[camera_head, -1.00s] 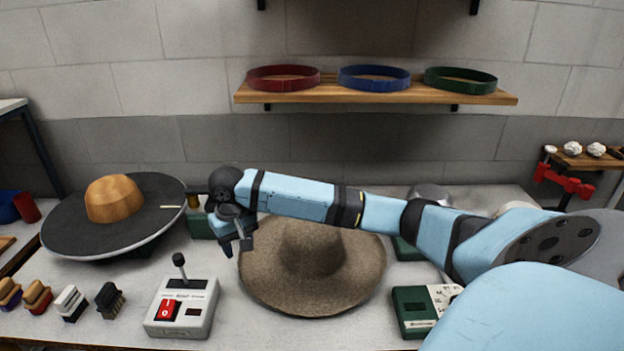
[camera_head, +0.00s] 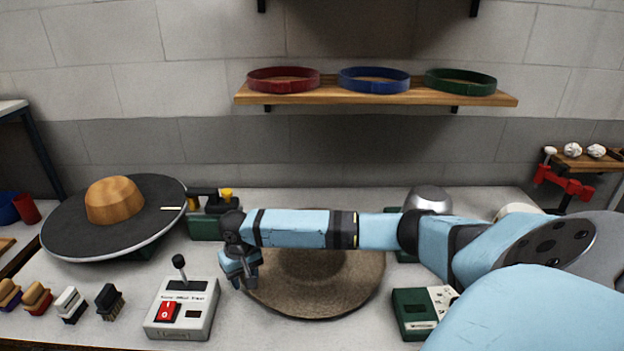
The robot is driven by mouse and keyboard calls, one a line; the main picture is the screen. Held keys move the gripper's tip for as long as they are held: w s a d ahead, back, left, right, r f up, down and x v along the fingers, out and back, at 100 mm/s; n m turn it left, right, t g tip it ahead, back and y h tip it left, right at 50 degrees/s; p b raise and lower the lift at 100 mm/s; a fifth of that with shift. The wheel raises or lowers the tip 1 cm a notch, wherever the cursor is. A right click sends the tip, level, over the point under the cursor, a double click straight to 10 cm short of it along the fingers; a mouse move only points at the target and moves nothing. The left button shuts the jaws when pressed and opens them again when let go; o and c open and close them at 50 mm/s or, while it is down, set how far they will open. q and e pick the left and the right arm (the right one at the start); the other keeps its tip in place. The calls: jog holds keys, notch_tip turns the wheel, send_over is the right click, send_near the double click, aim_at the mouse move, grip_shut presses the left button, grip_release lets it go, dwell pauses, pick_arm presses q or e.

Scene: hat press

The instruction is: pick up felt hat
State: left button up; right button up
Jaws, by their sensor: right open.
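The felt hat (camera_head: 330,300) is brown-grey with a wide round brim and lies at the middle of the bench. My right arm crosses in front of it and hides most of its crown. My right gripper (camera_head: 243,283) is open and points down at the left edge of the brim. I cannot tell whether a finger touches the brim or whether the brim lies between the fingers. My left gripper is not in view.
A grey control box (camera_head: 183,308) with a red switch and lever stands just left of the gripper. A wooden block on a dark disc (camera_head: 80,232) is further left. Several brushes (camera_head: 70,303) lie front left. A green box (camera_head: 412,313) stands right of the hat.

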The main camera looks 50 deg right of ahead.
jog(key=shift+f, duration=0.65)
grip_shut()
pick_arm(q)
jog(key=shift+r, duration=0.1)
pick_arm(e)
jog(key=shift+r, duration=0.1)
